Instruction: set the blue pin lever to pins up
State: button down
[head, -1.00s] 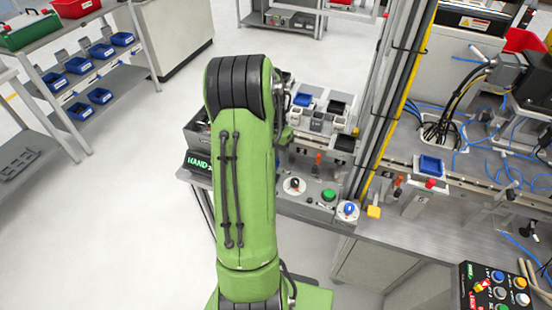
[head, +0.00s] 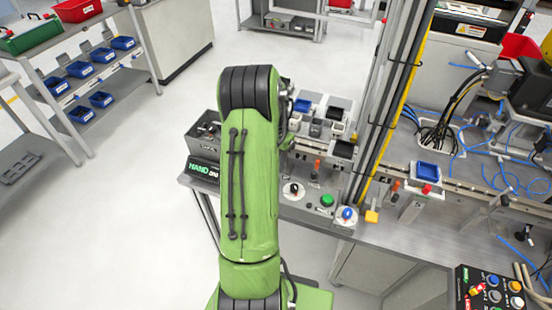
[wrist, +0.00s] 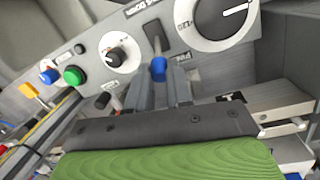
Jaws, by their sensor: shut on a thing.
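The blue pin lever (wrist: 158,69) shows in the wrist view as a thin metal stem with a blue knob, rising from a dark slot in a grey panel. Upside-down lettering by the slot's far end appears to end in "DOWN". My gripper (wrist: 162,82) has its two grey fingers on either side of the blue knob, shut on it. The knob's lower part is hidden between the fingers. In the head view my green arm covers the gripper and the lever.
Beside the lever are a black selector knob (wrist: 118,54), a green button (wrist: 74,75), a blue button (wrist: 48,76) and a large white dial (wrist: 222,12). In the head view, orange-handled levers (head: 317,165) and a grey fixture (head: 315,130) stand right of my arm.

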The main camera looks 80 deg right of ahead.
jog(key=shift+d+y+p, duration=0.2)
jog(key=shift+y+p, duration=0.15)
jog(key=shift+y, duration=0.05)
jog(key=c, duration=1)
grip_release()
jog(key=shift+f, duration=0.1)
jog(key=p+v, duration=0.2)
jog(key=v, duration=1.3)
jog(key=shift+r, duration=0.4)
